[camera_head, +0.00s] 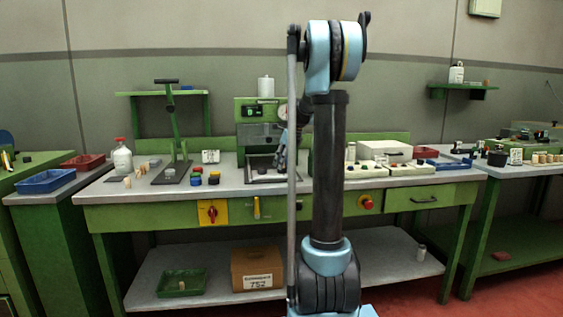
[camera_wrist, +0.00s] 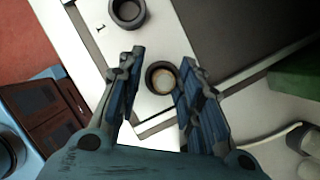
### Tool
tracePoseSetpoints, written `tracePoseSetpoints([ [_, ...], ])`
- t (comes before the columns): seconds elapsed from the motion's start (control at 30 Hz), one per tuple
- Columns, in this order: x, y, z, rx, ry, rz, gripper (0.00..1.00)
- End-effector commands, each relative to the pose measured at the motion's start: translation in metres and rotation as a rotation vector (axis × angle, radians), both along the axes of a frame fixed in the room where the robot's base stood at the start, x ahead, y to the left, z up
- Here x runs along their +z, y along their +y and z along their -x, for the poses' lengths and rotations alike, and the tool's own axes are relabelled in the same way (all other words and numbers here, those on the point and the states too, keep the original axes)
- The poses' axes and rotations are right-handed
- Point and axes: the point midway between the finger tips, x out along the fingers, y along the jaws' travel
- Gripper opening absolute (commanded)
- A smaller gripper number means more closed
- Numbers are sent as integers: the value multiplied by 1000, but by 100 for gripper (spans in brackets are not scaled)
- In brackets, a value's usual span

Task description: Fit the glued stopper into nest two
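In the wrist view my gripper (camera_wrist: 162,62) is open, its two blue fingers spread apart with nothing gripped between them. Between and beyond the fingertips is a dark round nest (camera_wrist: 149,69) on a white plate (camera_wrist: 153,104). A pale brown round face, which looks like a cork stopper (camera_wrist: 162,80), shows inside this nest. A second dark ring nest (camera_wrist: 115,14) lies at the top, near a printed "1"; its middle looks grey and empty. In the head view my gripper (camera_head: 281,162) is small and dark in front of the green press, partly hidden by my arm.
The green press (camera_head: 249,112) stands at the bench's middle. Left are coloured caps (camera_head: 213,179), a lever stand (camera_head: 171,125) and a white bottle (camera_head: 122,160). A white box (camera_head: 384,151) and small trays stand right. Bare bench (camera_head: 120,193) shows at front left.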

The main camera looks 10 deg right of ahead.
Motion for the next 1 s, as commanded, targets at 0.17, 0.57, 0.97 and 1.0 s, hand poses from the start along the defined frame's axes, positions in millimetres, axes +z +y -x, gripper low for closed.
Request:
tracePoseSetpoints([
  [0.17, -6, -2, 1, -1, 8, 5, 46],
  [0.57, 3, 1, 8, 2, -5, 3, 46],
  [0.97, 43, -13, 19, 1, -5, 3, 46],
  [1.0, 51, -15, 21, 0, -5, 3, 46],
])
